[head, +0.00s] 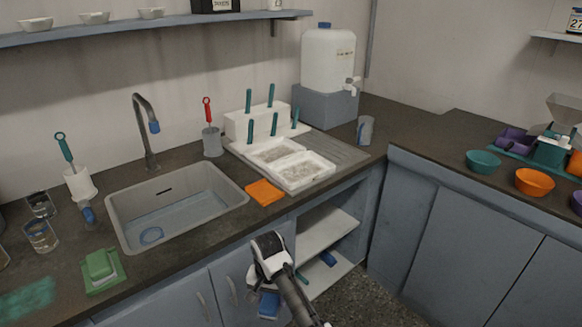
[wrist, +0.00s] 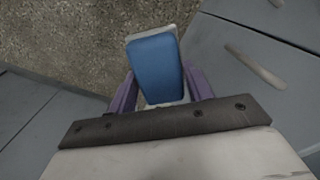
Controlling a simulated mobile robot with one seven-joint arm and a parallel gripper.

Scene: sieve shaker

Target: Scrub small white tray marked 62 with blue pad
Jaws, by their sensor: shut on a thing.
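My gripper (head: 267,285) is low in front of the cabinet doors, below the counter edge. In the wrist view my gripper (wrist: 158,88) has its purple fingers shut on the blue pad (wrist: 155,62), which has a pale backing. The blue pad (head: 269,304) also shows under the gripper in the head view. Two small white trays with greyish soiling lie side by side on the drainboard, a rear-left tray (head: 255,146) and a front-right tray (head: 306,183). No number is readable on either, so I cannot tell which is 62.
An orange cloth (head: 265,192) lies between the sink (head: 240,200) and the trays. A white rack (head: 238,124) with teal-handled tools stands behind them. A green block (head: 102,268) is at the left counter edge. An open shelf (head: 325,232) lies under the drainboard.

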